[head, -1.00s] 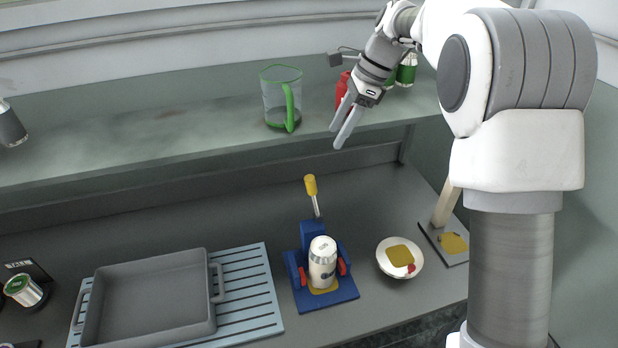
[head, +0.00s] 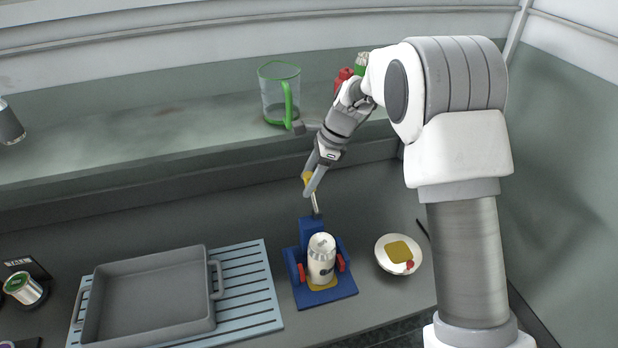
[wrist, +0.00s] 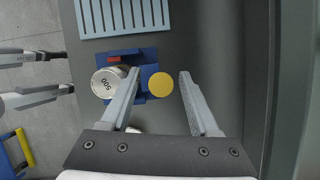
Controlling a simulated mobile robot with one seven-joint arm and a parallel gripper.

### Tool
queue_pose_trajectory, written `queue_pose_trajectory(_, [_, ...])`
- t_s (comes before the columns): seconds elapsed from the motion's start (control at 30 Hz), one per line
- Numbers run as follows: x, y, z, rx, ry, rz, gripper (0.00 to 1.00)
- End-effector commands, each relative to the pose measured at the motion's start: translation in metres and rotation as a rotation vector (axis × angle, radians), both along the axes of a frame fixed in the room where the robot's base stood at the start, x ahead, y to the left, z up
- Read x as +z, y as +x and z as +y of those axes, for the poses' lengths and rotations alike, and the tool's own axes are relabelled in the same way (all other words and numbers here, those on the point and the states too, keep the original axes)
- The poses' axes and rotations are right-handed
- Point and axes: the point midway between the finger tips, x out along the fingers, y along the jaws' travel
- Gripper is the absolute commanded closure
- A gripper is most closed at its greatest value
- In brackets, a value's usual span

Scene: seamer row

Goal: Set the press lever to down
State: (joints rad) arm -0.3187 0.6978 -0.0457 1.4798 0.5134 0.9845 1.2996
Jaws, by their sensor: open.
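The blue press (head: 341,284) stands on the lower counter, and it also shows in the wrist view (wrist: 125,54). Its lever (head: 315,203) points upward and ends in a yellow knob (head: 308,178), which shows as a yellow disc in the wrist view (wrist: 160,85). A white can (head: 321,262) stands upright in the press between red pads. My gripper (head: 309,186) is open at the knob. In the wrist view the knob appears between the spread fingers; I cannot tell whether either finger touches it.
A grey tray (head: 102,300) lies on a blue slatted mat (head: 250,285) to the left. A plate (head: 386,266) with food is right of the press. The shelf above (head: 180,135) holds a green-handled jug (head: 281,95) and a red item (head: 342,77). Counter between mat and press is clear.

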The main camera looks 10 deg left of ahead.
Motion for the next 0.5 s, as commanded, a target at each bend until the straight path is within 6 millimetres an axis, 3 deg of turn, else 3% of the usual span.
queue_pose_trajectory(0.2, [-0.0005, -0.0001, 0.0002, 0.0, 0.0, 0.0, 0.38])
queue_pose_trajectory(0.5, [-0.0003, -0.0001, -0.0001, 0.0, 0.0, 0.0, 0.9])
